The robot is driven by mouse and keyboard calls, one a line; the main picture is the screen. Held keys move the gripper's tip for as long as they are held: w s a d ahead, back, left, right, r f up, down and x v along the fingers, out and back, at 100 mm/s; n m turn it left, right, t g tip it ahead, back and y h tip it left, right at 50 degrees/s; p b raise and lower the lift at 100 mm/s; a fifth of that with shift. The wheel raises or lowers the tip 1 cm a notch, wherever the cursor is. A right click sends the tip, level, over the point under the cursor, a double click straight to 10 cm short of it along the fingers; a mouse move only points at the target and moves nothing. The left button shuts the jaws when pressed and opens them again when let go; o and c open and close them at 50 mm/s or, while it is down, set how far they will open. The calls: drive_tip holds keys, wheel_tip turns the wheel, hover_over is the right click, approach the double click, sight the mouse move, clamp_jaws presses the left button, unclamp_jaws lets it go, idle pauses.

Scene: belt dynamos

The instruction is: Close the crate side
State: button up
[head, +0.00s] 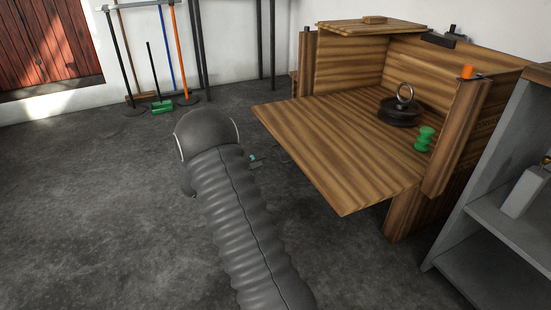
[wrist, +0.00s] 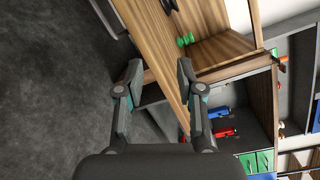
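The wooden crate (head: 345,65) stands at the right with its side (head: 335,150) folded down, lying about level like a shelf. The side also shows in the wrist view (wrist: 160,62), its edge running slantwise between my fingers. My gripper (wrist: 158,80) is open and empty, with a finger on each side of that edge in the picture; I cannot tell whether either touches. In the head view my arm hides most of the gripper; only a small teal and dark part shows left of the side's outer edge.
A dark round weight with a ring (head: 402,108) and a green spool (head: 424,139) stand on the wood at the crate's opening. An orange-topped post (head: 467,73) rises at the near corner. A grey shelf unit (head: 500,200) stands close at the right.

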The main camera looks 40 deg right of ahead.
sight(276, 154)
drive_tip(key=w+d+f+n+t+h+b, duration=0.1)
drive_tip(key=w+f+n+t, duration=0.15)
drive_tip(key=f+n, duration=0.2)
drive_tip(key=w+f+n+t+h, duration=0.1)
drive_tip(key=w+f+n, duration=0.25)
drive_tip(key=f, duration=0.25)
drive_tip(key=x, duration=0.7)
drive_tip(key=b+x, duration=0.1)
drive_tip(key=x, duration=0.5)
drive_tip(key=shift+w+d+r, duration=0.1)
drive_tip(key=shift+d+r, duration=0.2)
drive_tip(key=shift+d, duration=0.05)
clamp_jaws()
